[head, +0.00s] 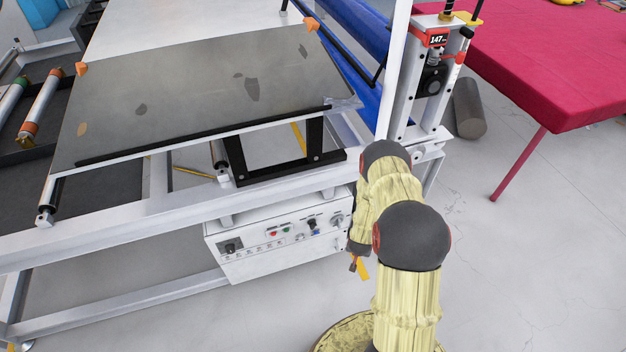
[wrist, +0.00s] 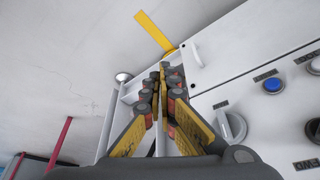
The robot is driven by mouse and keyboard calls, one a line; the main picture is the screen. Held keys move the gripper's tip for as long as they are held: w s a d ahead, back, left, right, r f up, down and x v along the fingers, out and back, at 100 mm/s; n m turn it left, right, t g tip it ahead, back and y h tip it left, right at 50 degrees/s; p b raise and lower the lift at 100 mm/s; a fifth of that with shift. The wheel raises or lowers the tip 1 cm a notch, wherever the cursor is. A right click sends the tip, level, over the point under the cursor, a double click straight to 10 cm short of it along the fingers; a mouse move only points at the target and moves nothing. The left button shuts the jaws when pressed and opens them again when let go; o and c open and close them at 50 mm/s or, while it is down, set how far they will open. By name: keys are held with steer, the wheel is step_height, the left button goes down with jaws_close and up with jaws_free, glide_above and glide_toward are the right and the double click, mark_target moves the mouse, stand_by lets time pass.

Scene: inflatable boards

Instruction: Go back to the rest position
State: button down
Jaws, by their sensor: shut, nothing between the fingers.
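My gripper (wrist: 165,72) is in the middle of the wrist view, its two yellow-padded fingers together at the tips with nothing between them. It is beside the white control box, whose knobs and blue button show close on the right. In the head view my arm, in a pale yellow cover with dark joints, reaches down in front of the machine. There my gripper (head: 357,266) is only partly seen, low at the right end of the control box (head: 265,250). I cannot tell whether it touches the box.
The white machine frame (head: 120,226) carries a tilted dark panel (head: 190,90) with orange corner clips. A red table (head: 560,60) stands at the right, with a dark roll (head: 468,108) on the floor beside it. The grey floor (head: 540,260) is clear at the lower right.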

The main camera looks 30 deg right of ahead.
steer(key=shift+s, duration=0.1)
steer(key=s+a+r+g+y, duration=0.2)
steer(key=s+a+g+y, duration=0.15)
steer(key=s+a, duration=0.5)
steer(key=a+r+n+g, duration=0.1)
steer(key=a+r+n, duration=0.15)
steer(key=r, duration=1.35)
steer(key=a+r+n+g, duration=0.15)
steer(key=a+r, duration=0.25)
steer(key=r, duration=1.2)
steer(key=s+a+r+n+t, duration=0.1)
steer(key=s+a+r+t, duration=0.1)
steer(key=r, duration=0.8)
steer(key=s+a+r+n+t, duration=0.2)
steer(key=a+r, duration=0.3)
steer(key=r, duration=0.6)
steer(key=s+a+r+n+t, duration=0.1)
steer(key=s+a+r+t, duration=0.2)
steer(key=r, duration=0.8)
steer(key=shift+s+a+n+t, duration=0.4)
steer(key=shift+s+t, duration=0.15)
steer(key=shift+t, duration=0.15)
steer(key=shift+a+r+h, duration=0.1)
steer(key=shift+h, duration=0.15)
